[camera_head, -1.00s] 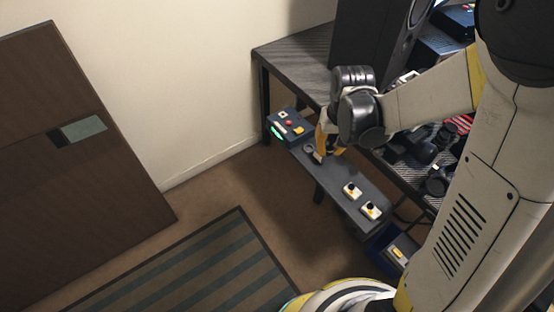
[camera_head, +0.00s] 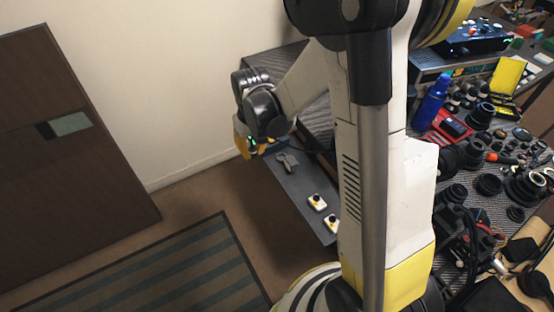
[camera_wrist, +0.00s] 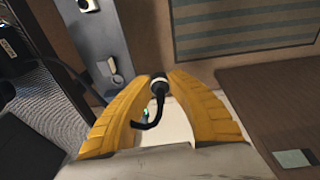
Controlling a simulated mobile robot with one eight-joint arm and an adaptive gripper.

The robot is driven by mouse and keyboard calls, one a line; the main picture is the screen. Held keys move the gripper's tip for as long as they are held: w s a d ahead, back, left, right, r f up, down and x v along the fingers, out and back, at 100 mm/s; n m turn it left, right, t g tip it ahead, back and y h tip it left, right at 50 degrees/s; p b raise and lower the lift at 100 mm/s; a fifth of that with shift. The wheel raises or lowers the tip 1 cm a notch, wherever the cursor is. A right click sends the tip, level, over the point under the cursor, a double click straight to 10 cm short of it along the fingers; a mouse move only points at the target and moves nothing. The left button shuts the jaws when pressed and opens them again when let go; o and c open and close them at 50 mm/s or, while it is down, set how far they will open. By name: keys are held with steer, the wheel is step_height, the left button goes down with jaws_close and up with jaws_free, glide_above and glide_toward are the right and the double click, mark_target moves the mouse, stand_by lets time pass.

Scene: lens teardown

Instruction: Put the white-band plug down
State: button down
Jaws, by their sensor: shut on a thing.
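The white-band plug (camera_wrist: 158,88) is a small black plug with a pale band and a short curved black cable. In the wrist view it sits between the yellow fingertips of my gripper (camera_wrist: 160,76), which is shut on it. In the head view my gripper (camera_head: 247,148) is at the far left end of the narrow grey shelf (camera_head: 298,190); the plug itself cannot be made out there. A small green light shows beside the fingers, also in the wrist view (camera_wrist: 145,112). Whether the plug touches anything below is unclear.
Two white blocks with yellow and black tops (camera_head: 317,202) (camera_head: 332,222) and a dark grey piece (camera_head: 287,162) lie on the shelf. The workbench at right is crowded, with a blue bottle (camera_head: 430,102). A striped rug (camera_head: 170,270) and brown panel (camera_head: 70,150) are left.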

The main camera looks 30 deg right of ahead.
steer(key=w+d+f+n+b, duration=0.1)
steer(key=w+d+f+n, duration=0.1)
steer(key=w+d+f, duration=0.45)
steer(key=n+b, duration=0.2)
steer(key=b, duration=0.2)
glide_above(281, 158)
step_height(281, 158, down, 12)
steer(key=shift+s+d+f, duration=0.1)
steer(key=shift+s, duration=0.05)
step_height(281, 158, down, 4)
steer(key=shift+f+b, duration=0.1)
steer(key=shift+b, duration=0.65)
steer(key=shift+s+f, duration=0.1)
steer(key=shift+f, duration=0.35)
